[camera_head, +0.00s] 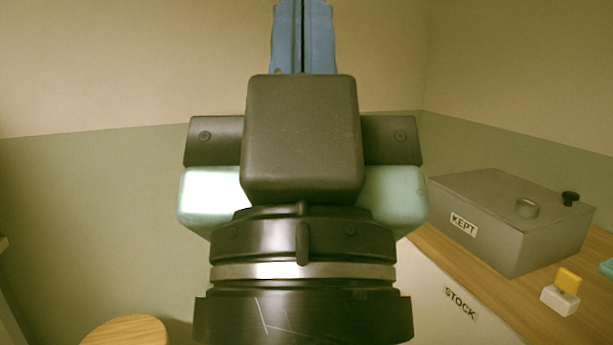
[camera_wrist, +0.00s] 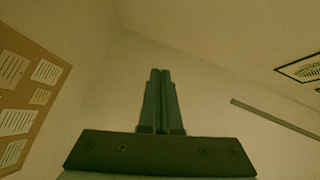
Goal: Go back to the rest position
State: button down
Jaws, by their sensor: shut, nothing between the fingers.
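My gripper (camera_head: 303,30) stands large in the middle of the head view, raised and pointing upward, with its blue fingers together at the top edge. In the wrist view my gripper (camera_wrist: 161,74) shows its two dark fingers side by side, shut and empty, against wall and ceiling. My wrist and the gripper's body hide the middle of the scene in the head view. No bottle can be made out for certain in either view.
A grey box marked KEPT (camera_head: 490,222) stands on a wooden surface (camera_head: 500,301) at right. A white and yellow item (camera_head: 562,300) stands before it. A STOCK label (camera_head: 460,302) shows nearby. A round wooden top (camera_head: 127,332) is lower left. A notice board (camera_wrist: 28,95) hangs left in the wrist view.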

notch_tip(320, 180, up, 20)
jog(key=p, duration=1.8)
jog(key=c, duration=1.5)
grip_release()
jog(key=shift+r, duration=0.3)
jog(key=shift+c, duration=0.2)
jog(key=o, duration=0.7)
jog(key=shift+o, duration=0.2)
jog(key=shift+d, duration=0.15)
